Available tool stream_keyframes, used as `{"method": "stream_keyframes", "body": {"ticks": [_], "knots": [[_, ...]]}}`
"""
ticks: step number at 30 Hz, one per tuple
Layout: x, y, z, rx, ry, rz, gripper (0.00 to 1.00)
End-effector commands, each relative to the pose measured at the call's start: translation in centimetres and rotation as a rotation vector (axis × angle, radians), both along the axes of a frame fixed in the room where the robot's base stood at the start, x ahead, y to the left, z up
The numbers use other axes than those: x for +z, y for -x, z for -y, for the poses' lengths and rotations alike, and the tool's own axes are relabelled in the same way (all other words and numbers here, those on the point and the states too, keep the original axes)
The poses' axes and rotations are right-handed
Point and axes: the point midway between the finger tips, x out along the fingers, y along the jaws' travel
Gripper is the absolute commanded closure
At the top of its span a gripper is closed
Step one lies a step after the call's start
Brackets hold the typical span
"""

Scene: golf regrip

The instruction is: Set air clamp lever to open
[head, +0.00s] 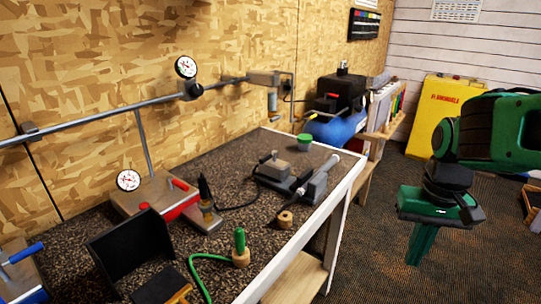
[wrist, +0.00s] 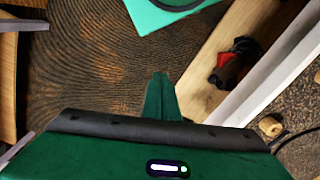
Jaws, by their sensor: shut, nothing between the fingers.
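I cannot tell for sure which fixture is the air clamp. A wood-topped fixture (head: 150,192) with a round gauge (head: 128,180) and a red lever (head: 181,185) sits on the near left of the bench. A grey clamp-like device (head: 274,169) with a small dark handle sits farther back on the bench. A black unit with a red handle (head: 333,96) stands beyond the bench's far end. My green gripper (head: 420,246) is shut and empty, pointing down over the carpet right of the bench, apart from all of these. Its closed fingers show in the wrist view (wrist: 160,97).
The speckled bench (head: 190,160) has a white front edge (head: 300,225). A metal bar (head: 100,115) crosses above. A yellow case (head: 440,115) stands behind my arm.

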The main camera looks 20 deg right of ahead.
Motion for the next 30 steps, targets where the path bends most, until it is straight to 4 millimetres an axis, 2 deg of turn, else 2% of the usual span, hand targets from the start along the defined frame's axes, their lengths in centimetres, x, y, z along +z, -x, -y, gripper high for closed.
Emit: {"method": "stream_keyframes", "body": {"ticks": [2,4,8,9,12,15,18,21,25,30], "knots": [[1.0,-1.8,0.0,-0.015,0.024,0.037,1.00],[2.2,-5.0,-0.4,-0.037,0.054,0.084,1.00],[5.6,-13.2,-2.7,-0.104,0.096,0.225,1.00],[6.8,-15.8,-3.9,-0.126,0.098,0.276,1.00],[9.7,-21.5,-7.8,-0.178,0.075,0.396,1.00],[12.3,-25.7,-11.8,-0.222,0.030,0.492,1.00],[14.0,-28.2,-15.0,-0.253,-0.013,0.554,1.00],[14.9,-29.5,-16.7,-0.274,-0.041,0.584,1.00],[14.5,-30.3,-17.2,-0.284,-0.049,0.593,1.00],[12.3,-31.6,-16.9,-0.284,-0.047,0.589,1.00]]}}
